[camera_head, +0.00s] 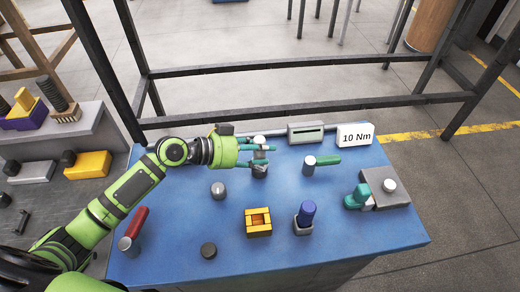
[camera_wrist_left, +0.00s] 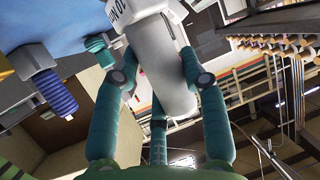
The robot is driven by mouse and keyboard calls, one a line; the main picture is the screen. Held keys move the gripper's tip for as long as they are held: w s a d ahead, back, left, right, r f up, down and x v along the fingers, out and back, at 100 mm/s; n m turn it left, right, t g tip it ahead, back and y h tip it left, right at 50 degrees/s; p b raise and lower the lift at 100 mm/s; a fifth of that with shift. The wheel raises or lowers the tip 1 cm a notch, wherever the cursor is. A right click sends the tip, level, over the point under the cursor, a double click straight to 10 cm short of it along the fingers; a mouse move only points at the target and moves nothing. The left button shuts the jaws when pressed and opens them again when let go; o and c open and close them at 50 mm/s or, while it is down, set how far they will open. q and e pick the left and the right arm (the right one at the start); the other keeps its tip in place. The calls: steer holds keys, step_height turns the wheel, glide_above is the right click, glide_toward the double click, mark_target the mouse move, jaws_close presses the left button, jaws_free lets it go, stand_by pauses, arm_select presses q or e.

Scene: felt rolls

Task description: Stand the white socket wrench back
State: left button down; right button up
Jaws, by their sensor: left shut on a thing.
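The white socket wrench (camera_head: 259,140) is upright between the fingers of my left gripper (camera_head: 268,155), at the back middle of the blue table. Its white top shows above the fingers, and a grey lower end (camera_head: 260,171) shows below them. I cannot tell whether that end touches the table. My right gripper is in neither view.
A yellow block with an orange recess (camera_head: 258,231), a blue-handled tool in a grey holder (camera_head: 304,222), a green-handled tool (camera_head: 325,160), a red-handled tool (camera_head: 136,222) and a grey knob (camera_head: 218,190) are on the blue table (camera_head: 350,240). A "10 Nm" sign (camera_head: 355,135) stands behind.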

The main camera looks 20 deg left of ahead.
arm_select(q)
steer(key=shift+f, duration=0.1)
steer(key=c, duration=0.6)
jaws_free()
steer(key=shift+c, duration=1.1)
steer(key=v, duration=1.2)
steer(key=shift+f, duration=0.1)
